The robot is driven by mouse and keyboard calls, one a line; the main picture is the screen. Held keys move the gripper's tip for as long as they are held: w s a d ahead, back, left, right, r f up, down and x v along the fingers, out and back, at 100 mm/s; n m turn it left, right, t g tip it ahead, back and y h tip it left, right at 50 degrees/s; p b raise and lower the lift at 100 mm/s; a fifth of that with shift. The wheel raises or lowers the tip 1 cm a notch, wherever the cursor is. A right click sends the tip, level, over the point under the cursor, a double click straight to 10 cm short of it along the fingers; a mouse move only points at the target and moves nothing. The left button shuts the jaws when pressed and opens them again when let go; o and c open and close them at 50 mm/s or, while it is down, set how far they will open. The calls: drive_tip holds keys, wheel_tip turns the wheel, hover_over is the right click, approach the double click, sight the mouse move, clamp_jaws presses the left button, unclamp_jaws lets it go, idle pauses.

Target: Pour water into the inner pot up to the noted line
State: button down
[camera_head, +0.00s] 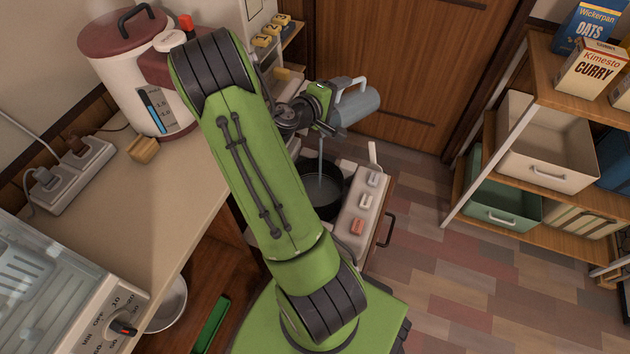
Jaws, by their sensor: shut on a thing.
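My gripper (324,103) is shut on a grey metal pitcher (359,108) above the pot. The pitcher lies tilted, with its handle on the upper side. A thin stream of water (320,152) falls from its left end into the dark inner pot (313,205). The pot sits behind a white button panel (365,201), and greyish water (322,187) shows inside it. My arm covers the pot's left side. I cannot make out a level line in the pot from here.
A large water dispenser (140,85) with a red lid stands on the counter (150,222) at the left, near a power strip (68,175). A glass-fronted appliance (55,290) is at lower left. A shelf (545,80) with boxes and bins stands at right. The floor between is clear.

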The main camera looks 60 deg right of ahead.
drive_tip(key=shift+a+r, duration=0.35)
drive_tip(key=shift+r, duration=0.25)
idle(0.8)
